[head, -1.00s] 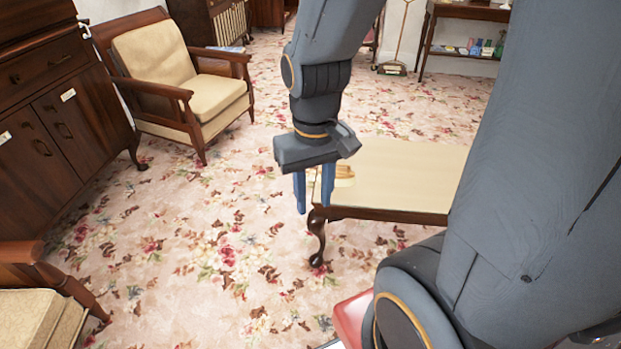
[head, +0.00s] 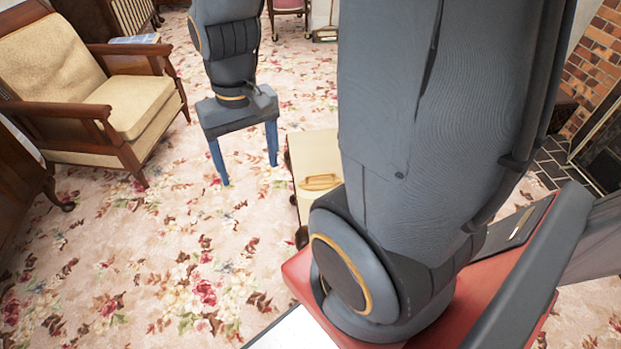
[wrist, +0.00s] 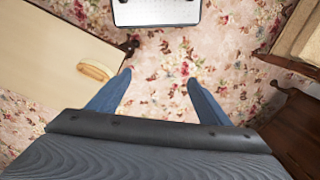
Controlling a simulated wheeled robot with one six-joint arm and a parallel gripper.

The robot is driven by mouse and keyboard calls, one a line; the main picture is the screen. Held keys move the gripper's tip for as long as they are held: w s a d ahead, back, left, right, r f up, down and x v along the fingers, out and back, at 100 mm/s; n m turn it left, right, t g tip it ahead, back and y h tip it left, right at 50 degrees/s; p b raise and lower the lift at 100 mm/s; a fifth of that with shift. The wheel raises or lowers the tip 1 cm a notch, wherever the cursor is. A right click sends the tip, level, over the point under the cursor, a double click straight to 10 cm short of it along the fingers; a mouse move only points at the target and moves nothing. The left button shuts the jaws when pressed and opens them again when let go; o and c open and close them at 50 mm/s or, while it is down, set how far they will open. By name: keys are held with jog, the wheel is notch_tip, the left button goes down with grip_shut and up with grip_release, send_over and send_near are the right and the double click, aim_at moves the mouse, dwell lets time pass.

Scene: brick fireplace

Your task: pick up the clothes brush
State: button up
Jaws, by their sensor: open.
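The clothes brush (head: 320,182) is a light wooden, oblong thing lying on a low cream-topped table (head: 312,150), near the table's end. It also shows in the wrist view (wrist: 96,70), left of the fingers, close to the table's edge. My gripper (head: 249,170) is open with its two blue fingers pointing down, empty, above the floral carpet to the left of the table in the head view. In the wrist view my gripper (wrist: 157,85) has carpet between its spread fingers. My arm hides much of the table in the head view.
A cream-cushioned wooden armchair (head: 100,100) stands at the left. A brick fireplace (head: 597,55) is at the far right. Dark wooden furniture (head: 20,170) lines the left edge. The floral carpet (head: 150,270) is clear at the front left.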

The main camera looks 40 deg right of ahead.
jog(key=w+d+f+m+y+b, duration=0.2)
jog(key=w+d+f+m+b, duration=0.4)
jog(key=d+f+m, duration=0.6)
jog(key=m+t+y+b, duration=0.1)
jog(key=m+t+b, duration=0.15)
jog(key=m, duration=0.75)
send_near(316, 182)
jog(key=shift+w+f, duration=0.25)
jog(key=shift+f, duration=0.9)
jog(key=shift+f+y, duration=0.3)
jog(key=shift+f, duration=0.05)
jog(key=b+x, duration=0.1)
jog(key=x, duration=0.6)
jog(key=shift+w+a, duration=0.1)
jog(key=shift+a, duration=0.15)
jog(key=shift+c, duration=0.2)
jog(key=c, duration=1.3)
jog(key=shift+o, duration=0.2)
notch_tip(316, 182, up, 10)
jog(key=shift+r+p, duration=0.1)
jog(key=shift+p, duration=0.4)
